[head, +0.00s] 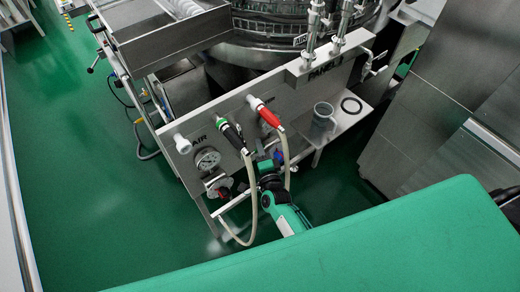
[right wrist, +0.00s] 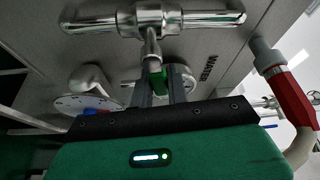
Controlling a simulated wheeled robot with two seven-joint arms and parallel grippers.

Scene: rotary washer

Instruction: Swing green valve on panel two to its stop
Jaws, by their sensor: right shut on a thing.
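A metal panel marked PANEL 2 (head: 290,100) slopes across the middle of the head view. The handle shows only partly between the fingers. In the head view a green patch beside the gripper may be this handle; I cannot tell. My left gripper is out of view.
A green-ringed hose nozzle (head: 230,132) and a red one (head: 270,118) hang from the panel; their pale hoses loop close beside my gripper. A pressure gauge (head: 207,158) is left.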

